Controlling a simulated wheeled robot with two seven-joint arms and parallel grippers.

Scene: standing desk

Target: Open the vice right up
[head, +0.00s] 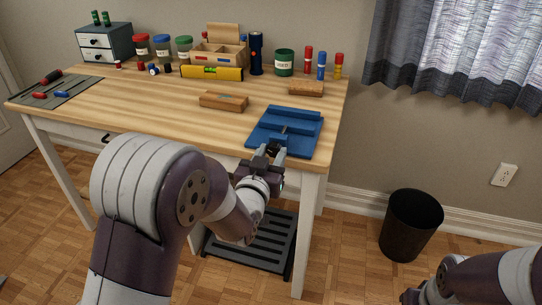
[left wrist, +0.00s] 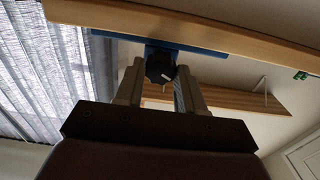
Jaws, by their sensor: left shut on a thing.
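The blue vice (head: 303,128) sits at the front right corner of the desk, with raised bars across its base and a grey screw at the middle. How wide its jaws stand apart is hard to tell. My left gripper (head: 272,152) is at the vice's front, at the desk edge. In the left wrist view its two fingers are shut on the dark vice knob (left wrist: 160,66), one on each side, and the blue vice edge (left wrist: 205,53) shows behind it. My right arm is at the bottom right in the head view; its gripper is not clearly shown.
A wooden block (head: 223,101) lies left of the vice and another (head: 306,89) behind it. A black bin (head: 411,225) stands on the floor right of the desk (head: 170,115).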

